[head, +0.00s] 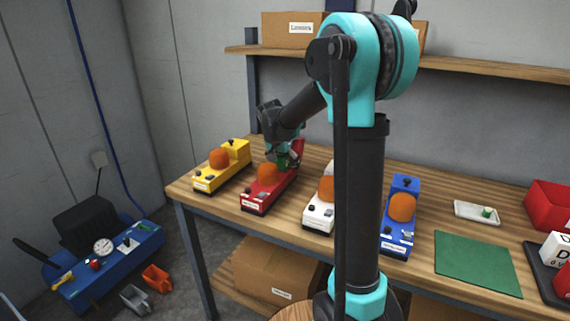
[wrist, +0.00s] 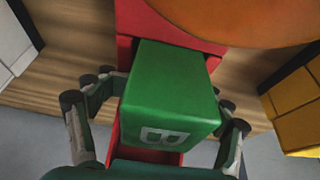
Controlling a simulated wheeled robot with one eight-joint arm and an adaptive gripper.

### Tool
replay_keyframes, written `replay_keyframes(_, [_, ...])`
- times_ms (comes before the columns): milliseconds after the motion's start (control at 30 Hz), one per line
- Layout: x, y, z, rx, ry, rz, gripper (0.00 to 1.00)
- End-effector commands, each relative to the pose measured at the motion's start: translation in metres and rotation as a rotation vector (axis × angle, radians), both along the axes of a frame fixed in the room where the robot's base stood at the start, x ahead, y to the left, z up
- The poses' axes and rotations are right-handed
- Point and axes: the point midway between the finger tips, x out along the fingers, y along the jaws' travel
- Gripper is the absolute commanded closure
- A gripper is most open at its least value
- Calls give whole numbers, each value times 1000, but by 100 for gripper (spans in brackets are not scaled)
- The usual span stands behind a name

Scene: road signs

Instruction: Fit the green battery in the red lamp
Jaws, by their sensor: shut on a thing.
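The red lamp (head: 262,195) stands on the wooden bench between the yellow and white lamps, its orange dome on top. My gripper (head: 285,158) is at the lamp's far end. In the wrist view, my gripper (wrist: 155,125) has its fingers on both sides of the green battery (wrist: 170,95), a block marked with a B. Red lamp walls (wrist: 150,20) show behind and below the battery, which is at the lamp's rear compartment. I cannot tell how deep it sits there. The orange dome (wrist: 240,15) is close beside it.
A yellow lamp (head: 208,182) stands left of the red one; a white lamp (head: 318,213) and a blue lamp (head: 397,242) stand right. A pale tray (head: 466,208) holds a small green piece. A green mat (head: 475,263) lies bare. A shelf (head: 480,67) runs above.

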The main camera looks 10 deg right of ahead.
Motion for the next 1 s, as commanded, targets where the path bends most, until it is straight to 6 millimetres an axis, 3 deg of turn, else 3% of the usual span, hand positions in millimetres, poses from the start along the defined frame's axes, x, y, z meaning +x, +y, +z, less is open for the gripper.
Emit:
replay_keyframes(333, [-4, 1, -3, 4, 7, 0, 88])
replay_keyframes(367, [-4, 2, -3, 4, 7, 0, 28])
replay_keyframes(567, [-3, 1, -2, 3, 4, 1, 3])
replay_keyframes(1000, [-1, 0, -1, 1, 1, 0, 0])
